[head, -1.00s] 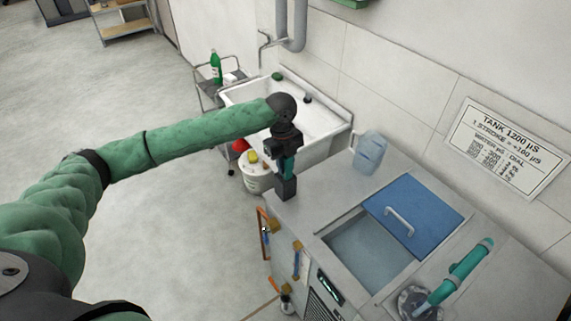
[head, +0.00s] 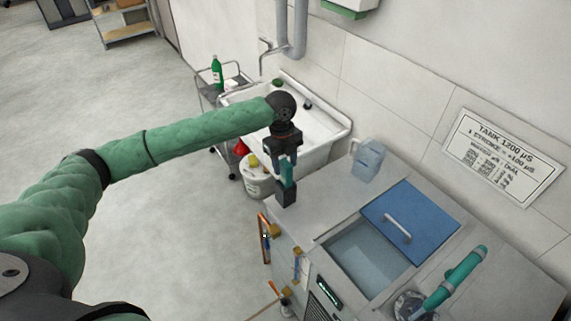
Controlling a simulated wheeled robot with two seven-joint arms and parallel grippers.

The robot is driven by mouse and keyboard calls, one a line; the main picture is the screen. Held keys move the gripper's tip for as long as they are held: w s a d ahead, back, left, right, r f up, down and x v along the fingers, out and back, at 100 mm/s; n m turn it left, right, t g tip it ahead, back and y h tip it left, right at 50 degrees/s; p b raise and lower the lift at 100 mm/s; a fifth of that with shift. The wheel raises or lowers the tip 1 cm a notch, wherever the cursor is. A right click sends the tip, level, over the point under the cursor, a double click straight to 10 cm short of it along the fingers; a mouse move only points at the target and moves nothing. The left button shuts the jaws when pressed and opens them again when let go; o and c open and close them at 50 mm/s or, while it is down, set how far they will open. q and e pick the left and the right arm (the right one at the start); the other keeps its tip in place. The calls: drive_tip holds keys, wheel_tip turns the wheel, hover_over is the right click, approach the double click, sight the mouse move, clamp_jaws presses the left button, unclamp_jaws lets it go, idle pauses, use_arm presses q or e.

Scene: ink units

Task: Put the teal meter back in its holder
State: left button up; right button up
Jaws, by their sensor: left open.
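The teal meter (head: 287,174) stands upright in its dark block-shaped holder (head: 286,194), at the near left corner of the grey counter. My left gripper (head: 284,160) points down over the meter. Its jaws are open, with the fingers at the meter's upper part. I cannot tell whether a finger still touches it. The meter's lower end is hidden inside the holder. My right gripper is not in view.
A tank with a blue lid (head: 412,222) is set in the counter, with a clear jug (head: 368,160) behind it. A sink (head: 318,125) and white bucket (head: 257,183) lie beyond the counter.

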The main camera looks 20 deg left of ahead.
use_arm(q)
drive_tip(key=shift+r+p, duration=0.3)
drive_tip(key=shift+r, duration=0.4)
drive_tip(key=r+p, duration=0.2)
drive_tip(key=r, duration=0.1)
drive_tip(key=r+p, duration=0.1)
drive_tip(key=shift+w+a+r+p, duration=0.15)
drive_tip(key=shift+w+a+p, duration=0.05)
drive_tip(key=shift+a+p, duration=0.1)
drive_tip(key=shift+r, duration=0.35)
drive_tip(key=shift+w+r, duration=0.1)
drive_tip(key=shift+r, duration=0.25)
drive_tip(key=shift+a+r, duration=0.1)
drive_tip(key=shift+r, duration=0.45)
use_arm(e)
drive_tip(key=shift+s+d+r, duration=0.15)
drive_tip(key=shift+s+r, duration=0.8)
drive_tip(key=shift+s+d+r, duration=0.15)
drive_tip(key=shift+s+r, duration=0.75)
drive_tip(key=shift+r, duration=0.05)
